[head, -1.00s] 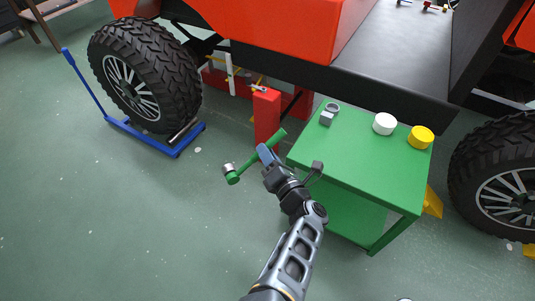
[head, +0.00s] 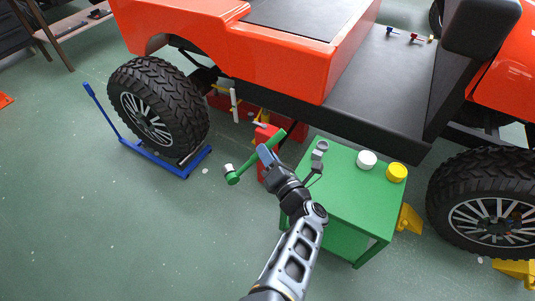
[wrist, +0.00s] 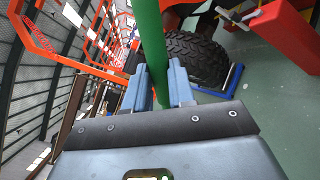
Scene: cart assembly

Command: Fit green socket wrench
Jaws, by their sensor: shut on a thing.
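The green socket wrench (head: 249,164) is held in the air in my gripper (head: 266,155). Its handle lies diagonally in the head view, with the silver socket end (head: 230,170) at the lower left. In the wrist view, the green handle (wrist: 154,45) passes between the two blue-grey fingers of my gripper (wrist: 159,85), which are shut on it. The wrench's socket end is out of the wrist view. The front wheel (head: 158,105) stands at the left in the head view, apart from the wrench.
A blue wheel dolly (head: 176,171) sits under the left wheel. A green table (head: 345,205) with a white cylinder (head: 367,159) and yellow cylinder (head: 396,172) stands right of my arm. A red stand (head: 265,138) is behind my gripper.

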